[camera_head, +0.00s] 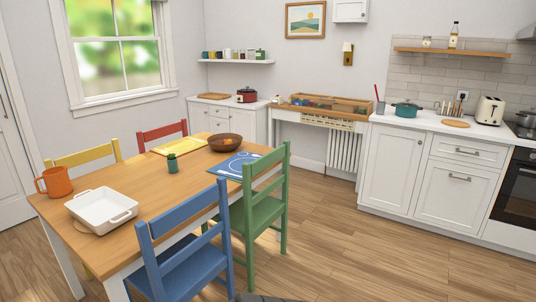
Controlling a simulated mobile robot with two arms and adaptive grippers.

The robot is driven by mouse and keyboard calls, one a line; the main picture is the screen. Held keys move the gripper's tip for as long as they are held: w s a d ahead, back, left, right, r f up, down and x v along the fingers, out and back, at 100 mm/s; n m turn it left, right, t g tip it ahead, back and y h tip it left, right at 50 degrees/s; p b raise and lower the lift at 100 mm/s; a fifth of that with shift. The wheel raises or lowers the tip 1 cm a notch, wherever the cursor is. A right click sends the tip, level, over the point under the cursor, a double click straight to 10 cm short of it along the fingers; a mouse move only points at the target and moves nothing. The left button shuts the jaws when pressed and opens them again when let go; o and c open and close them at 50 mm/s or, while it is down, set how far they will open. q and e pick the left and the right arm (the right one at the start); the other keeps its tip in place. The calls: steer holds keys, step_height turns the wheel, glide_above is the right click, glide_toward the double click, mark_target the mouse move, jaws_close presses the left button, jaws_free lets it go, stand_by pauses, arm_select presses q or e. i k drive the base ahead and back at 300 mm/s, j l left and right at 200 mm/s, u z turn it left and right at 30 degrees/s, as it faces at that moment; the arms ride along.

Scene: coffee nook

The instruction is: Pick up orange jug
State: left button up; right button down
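The orange jug (58,182) stands upright near the left end of the wooden dining table (140,194). Its handle points to the left. A white baking dish (102,214) is close to its right and nearer to me. Neither of my grippers shows in the head view, so I cannot tell their state.
Blue (180,250), green (262,200), yellow (85,155) and red (162,132) chairs surround the table. A small cactus (172,164), a brown bowl (225,142) and placemats share the tabletop. White counters line the back wall. The wooden floor (360,250) at right is clear.

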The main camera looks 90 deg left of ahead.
mark_target(58, 183)
steer(key=u, duration=4.2)
